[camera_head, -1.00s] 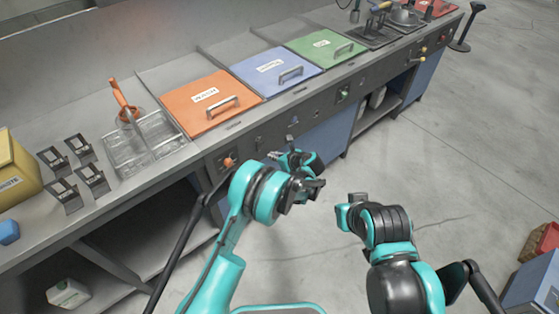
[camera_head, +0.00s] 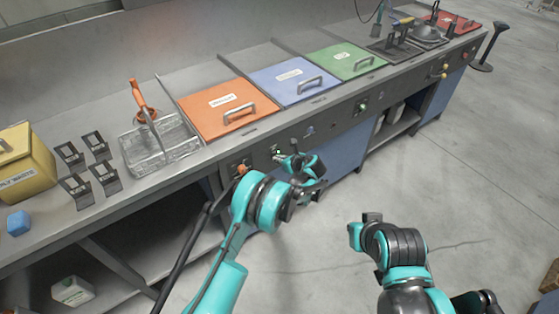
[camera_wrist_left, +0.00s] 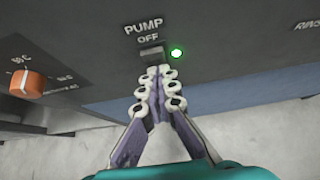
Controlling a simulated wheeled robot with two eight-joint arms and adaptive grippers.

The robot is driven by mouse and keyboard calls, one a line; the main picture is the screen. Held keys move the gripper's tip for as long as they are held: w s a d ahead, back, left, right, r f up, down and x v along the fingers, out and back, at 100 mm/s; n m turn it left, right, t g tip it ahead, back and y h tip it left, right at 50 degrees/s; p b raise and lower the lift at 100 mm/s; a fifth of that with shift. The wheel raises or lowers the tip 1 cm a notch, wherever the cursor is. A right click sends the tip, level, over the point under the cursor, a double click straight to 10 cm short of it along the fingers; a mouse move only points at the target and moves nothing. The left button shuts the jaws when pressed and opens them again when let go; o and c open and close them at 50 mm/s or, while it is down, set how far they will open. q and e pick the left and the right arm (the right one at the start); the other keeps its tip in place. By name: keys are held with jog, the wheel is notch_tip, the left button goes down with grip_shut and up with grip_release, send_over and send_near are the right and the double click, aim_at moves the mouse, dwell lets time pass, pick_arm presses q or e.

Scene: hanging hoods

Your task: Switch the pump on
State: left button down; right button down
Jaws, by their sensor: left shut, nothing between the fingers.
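The pump switch (camera_wrist_left: 151,54) is a small dark rocker on the bench's front panel, under the words PUMP and OFF in the left wrist view. A round lamp (camera_wrist_left: 176,52) just right of it glows green. My left gripper (camera_wrist_left: 158,76) is shut and empty. Its fingertips are right at the switch's lower edge; I cannot tell whether they touch it. In the head view my left gripper (camera_head: 284,160) is at the front panel, and its arm and fingers hide most of the switch. My right gripper (camera_head: 363,228) is over open floor, away from the bench, its fingers unclear.
An orange knob (camera_wrist_left: 34,83) is left of the switch. Orange (camera_head: 228,108), blue (camera_head: 293,80) and green (camera_head: 345,60) lids with handles lie on the bench top. A clear basket (camera_head: 160,145) and yellow bin (camera_head: 25,165) stand left.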

pick_arm(q)
jog(key=shift+r, duration=0.15)
jog(key=shift+a+r+p, duration=0.1)
jog(key=shift+r+p, duration=0.2)
jog(key=shift+r, duration=0.4)
pick_arm(e)
jog(key=shift+r, duration=0.25)
